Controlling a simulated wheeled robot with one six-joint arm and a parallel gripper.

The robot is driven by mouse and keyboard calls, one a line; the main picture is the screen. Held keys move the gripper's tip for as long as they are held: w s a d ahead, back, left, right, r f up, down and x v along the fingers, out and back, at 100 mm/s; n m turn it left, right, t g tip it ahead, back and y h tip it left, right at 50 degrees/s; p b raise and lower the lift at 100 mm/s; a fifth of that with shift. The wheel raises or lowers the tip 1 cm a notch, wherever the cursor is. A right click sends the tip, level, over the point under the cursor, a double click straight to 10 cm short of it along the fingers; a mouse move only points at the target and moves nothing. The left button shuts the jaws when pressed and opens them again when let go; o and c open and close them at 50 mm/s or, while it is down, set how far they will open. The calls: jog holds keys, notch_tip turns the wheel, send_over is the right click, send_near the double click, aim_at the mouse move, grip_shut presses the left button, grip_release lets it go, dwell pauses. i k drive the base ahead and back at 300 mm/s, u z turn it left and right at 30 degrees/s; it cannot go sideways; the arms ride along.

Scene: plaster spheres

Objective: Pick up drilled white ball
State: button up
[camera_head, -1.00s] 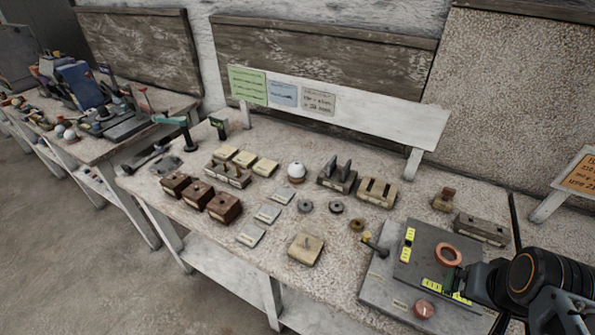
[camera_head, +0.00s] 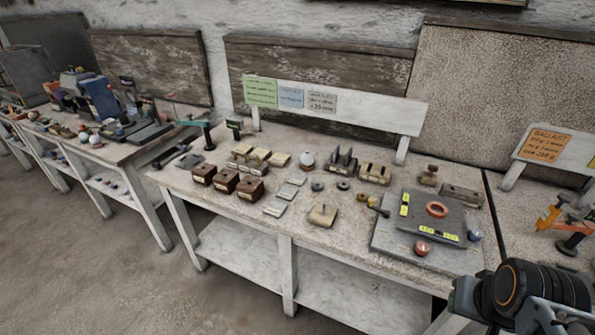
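A small pale ball (camera_head: 307,160) sits at the back middle of the near table, left of a dark slotted block (camera_head: 342,160). It looks whitish grey; its hole is too small to make out now. Another white ball (camera_head: 95,140) lies at the front of the far-left table, too small to tell if drilled. My gripper (camera_head: 462,298) shows at the lower right, in front of the table's right part and well away from the pale ball. Its fingers are not clear enough to tell open from shut.
Wooden blocks (camera_head: 227,180), pale plates (camera_head: 275,208) and a tan block (camera_head: 322,215) surround the ball. A grey plate with a copper ring (camera_head: 437,210) lies on the right. A labelled white board (camera_head: 380,113) stands behind. Floor is clear at the left front.

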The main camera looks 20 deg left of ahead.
aim_at(307, 158)
jog(key=k, duration=0.2)
jog(key=u, duration=2.45)
jog(key=i, duration=1.95)
jog(key=z, duration=2.5)
jog(key=i, duration=0.5)
jog(key=u, duration=0.05)
